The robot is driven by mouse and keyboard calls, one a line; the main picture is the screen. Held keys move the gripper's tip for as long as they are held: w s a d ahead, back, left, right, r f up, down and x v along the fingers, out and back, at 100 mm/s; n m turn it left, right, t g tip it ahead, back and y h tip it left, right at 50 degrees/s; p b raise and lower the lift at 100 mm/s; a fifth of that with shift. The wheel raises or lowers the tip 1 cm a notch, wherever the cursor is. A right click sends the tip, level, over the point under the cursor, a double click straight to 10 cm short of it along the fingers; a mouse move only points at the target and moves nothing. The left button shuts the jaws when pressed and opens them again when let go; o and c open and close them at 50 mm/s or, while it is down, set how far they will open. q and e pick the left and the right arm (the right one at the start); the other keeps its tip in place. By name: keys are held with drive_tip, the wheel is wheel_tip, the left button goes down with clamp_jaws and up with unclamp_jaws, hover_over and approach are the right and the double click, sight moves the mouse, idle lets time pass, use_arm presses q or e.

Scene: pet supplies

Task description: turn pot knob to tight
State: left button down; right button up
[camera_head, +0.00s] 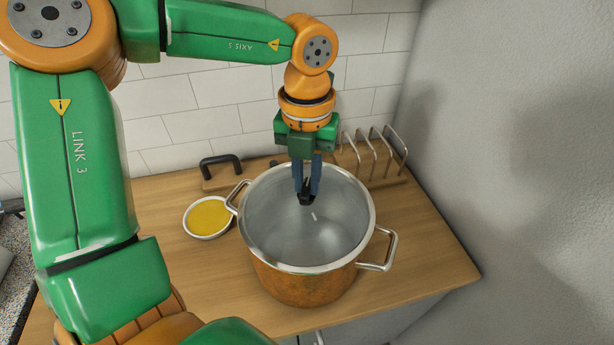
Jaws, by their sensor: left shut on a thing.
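A copper-brown pot (302,288) with a steel rim and two side handles stands on the wooden counter. Its top looks grey and see-through, like a glass lid (270,225). My left gripper (306,190) comes down from above, pointing down over the top. Its blue-grey fingers are shut on a small black knob (306,200) near the middle of the pot's top. The fingers hide part of the knob, so its turn angle cannot be read. A short pale mark shows just below it. My right gripper is not in view.
A white bowl of yellow contents (208,216) stands close to the pot's left handle. A wooden rack with metal loops (375,160) and a board with a black handle (220,170) are behind. The counter (425,250) is clear at the right, beside a grey wall.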

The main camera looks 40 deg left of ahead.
sight(307, 186)
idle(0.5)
use_arm(q)
drive_tip(key=c, duration=0.8)
unclamp_jaws()
drive_tip(key=shift+s, duration=0.1)
wheel_tip(307, 186, up, 7)
drive_tip(key=shift+r, duration=0.15)
